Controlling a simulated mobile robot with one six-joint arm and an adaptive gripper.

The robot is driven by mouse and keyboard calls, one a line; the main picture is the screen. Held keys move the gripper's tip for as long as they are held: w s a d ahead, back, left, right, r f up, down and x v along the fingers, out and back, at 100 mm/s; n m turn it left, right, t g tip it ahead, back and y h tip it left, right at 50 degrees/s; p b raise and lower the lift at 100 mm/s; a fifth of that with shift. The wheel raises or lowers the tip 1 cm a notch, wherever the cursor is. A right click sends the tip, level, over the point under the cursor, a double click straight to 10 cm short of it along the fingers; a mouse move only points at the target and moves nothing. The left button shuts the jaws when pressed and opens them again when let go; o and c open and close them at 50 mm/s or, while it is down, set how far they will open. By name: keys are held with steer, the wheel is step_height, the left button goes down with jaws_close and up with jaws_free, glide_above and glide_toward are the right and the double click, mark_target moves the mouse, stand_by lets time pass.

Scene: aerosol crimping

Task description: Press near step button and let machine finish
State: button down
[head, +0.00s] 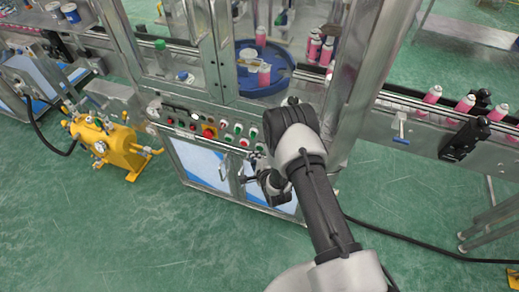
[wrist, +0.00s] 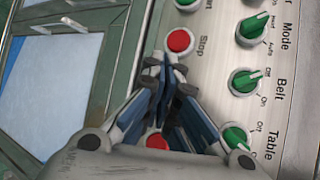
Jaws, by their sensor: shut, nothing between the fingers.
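The control panel (head: 185,124) is on the machine's front, below the window, with several coloured buttons and knobs. My gripper (head: 250,168) is in front of its right end, partly hidden by my arm. In the wrist view my shut, empty gripper (wrist: 168,64) points at the panel, its tips just below a red button (wrist: 180,41) labelled Stop. A second red button (wrist: 157,141) shows between the fingers, its label hidden. A green button (wrist: 186,2) is cut off at the top edge. I cannot read a step label, nor tell whether the tips touch the panel.
Green knobs marked Mode (wrist: 253,28), Belt (wrist: 245,81) and Table (wrist: 235,137) lie right of my gripper. A blue rotary table (head: 262,84) with pink cans is behind the frame. A conveyor (head: 420,105) runs right. A yellow pump (head: 105,145) stands left on open green floor.

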stand_by(0.4)
steer(key=shift+w+d+b, duration=0.2)
steer(key=shift+w+b, duration=0.15)
steer(key=shift+w, duration=0.05)
steer(key=shift+w+d+b, duration=0.1)
steer(key=shift+w+b, duration=0.2)
steer(key=shift+w, duration=0.1)
stand_by(0.7)
steer(key=shift+s, duration=0.1)
steer(key=shift+s+a, duration=0.25)
steer(key=shift+s, duration=0.45)
steer(key=s, duration=0.1)
steer(key=s+a+p, duration=0.1)
steer(key=s, duration=0.2)
steer(key=shift+s+a, duration=0.35)
steer(key=shift+s, duration=0.05)
stand_by(0.8)
